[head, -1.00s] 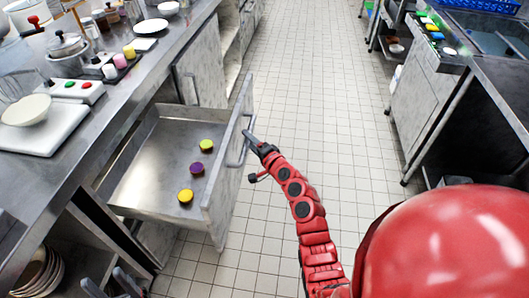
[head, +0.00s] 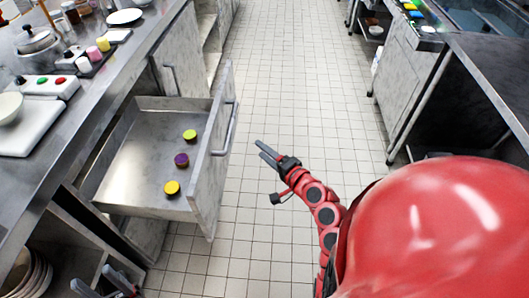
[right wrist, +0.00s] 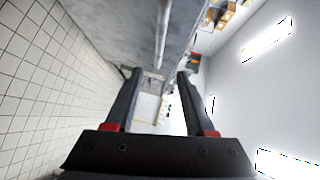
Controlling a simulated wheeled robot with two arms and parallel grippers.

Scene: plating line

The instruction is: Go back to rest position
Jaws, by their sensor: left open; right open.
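My right gripper (head: 266,151) is open and empty over the tiled floor, to the right of the open drawer and apart from its handle (head: 231,128). Its two parted fingers also show in the right wrist view (right wrist: 158,76), with nothing between them. My left gripper (head: 104,284) is open at the bottom left of the head view, by the cabinet below the drawer, and it is partly cut off by the frame edge. The drawer (head: 140,150) is pulled out and holds two yellow-topped round pieces (head: 190,135) (head: 172,187) and a purple one (head: 181,160).
The left counter (head: 85,110) carries a pot (head: 38,42), a button box (head: 50,86), a white board (head: 35,128) and a plate (head: 124,16). Plates (head: 28,275) stand on a low shelf. Another counter (head: 490,70) stands at right. The tiled aisle (head: 300,80) between is clear.

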